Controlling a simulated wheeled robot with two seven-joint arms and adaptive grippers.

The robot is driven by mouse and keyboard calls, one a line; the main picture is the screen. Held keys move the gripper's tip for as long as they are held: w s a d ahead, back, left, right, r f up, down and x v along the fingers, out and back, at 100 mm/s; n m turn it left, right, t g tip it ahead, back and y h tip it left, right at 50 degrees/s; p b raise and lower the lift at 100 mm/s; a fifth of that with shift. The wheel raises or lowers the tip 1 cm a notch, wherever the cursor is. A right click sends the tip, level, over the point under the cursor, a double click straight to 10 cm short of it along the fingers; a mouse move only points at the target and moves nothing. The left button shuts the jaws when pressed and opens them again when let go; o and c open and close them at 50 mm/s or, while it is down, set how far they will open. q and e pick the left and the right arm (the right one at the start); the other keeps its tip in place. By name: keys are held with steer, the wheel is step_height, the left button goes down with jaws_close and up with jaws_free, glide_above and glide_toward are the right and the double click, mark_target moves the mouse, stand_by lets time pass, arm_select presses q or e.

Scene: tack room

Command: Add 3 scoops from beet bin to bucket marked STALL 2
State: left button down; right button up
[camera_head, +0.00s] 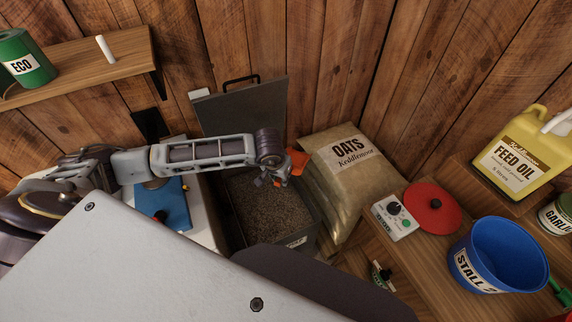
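An open bin (232,238) holds brown granular feed (262,205). Its grey lid (245,108) is raised against the wall, and the label on its front is too small to read. The blue bucket (505,247) marked STALL, with the number partly cut by the curve, stands upright on the wooden surface at the right. My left gripper (273,181) points down over the bin. An orange object (299,160), perhaps a scoop, shows beside it, partly hidden; whether the gripper holds it is unclear. My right gripper is out of view.
An OATS sack (345,180) leans right of the bin. A white dial box (396,214), a red disc (432,208), a yellow FEED OIL jug (523,152) and a GARLIC tin (556,217) surround the bucket. A shelf (85,62) with a green ECO can (22,58) is upper left.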

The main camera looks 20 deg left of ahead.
arm_select(q)
steer(key=s+a+f+n+g+p, duration=0.2)
steer(key=s+a+f+n+p, duration=0.2)
steer(key=f, duration=0.3)
steer(key=shift+a+f+n+y+p, duration=0.4)
steer(key=shift+a+n, duration=0.15)
steer(key=shift+n, duration=0.35)
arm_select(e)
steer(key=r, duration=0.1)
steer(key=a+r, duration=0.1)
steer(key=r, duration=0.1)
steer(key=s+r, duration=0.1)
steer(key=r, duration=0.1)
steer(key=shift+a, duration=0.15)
arm_select(q)
steer(key=shift+f, duration=0.1)
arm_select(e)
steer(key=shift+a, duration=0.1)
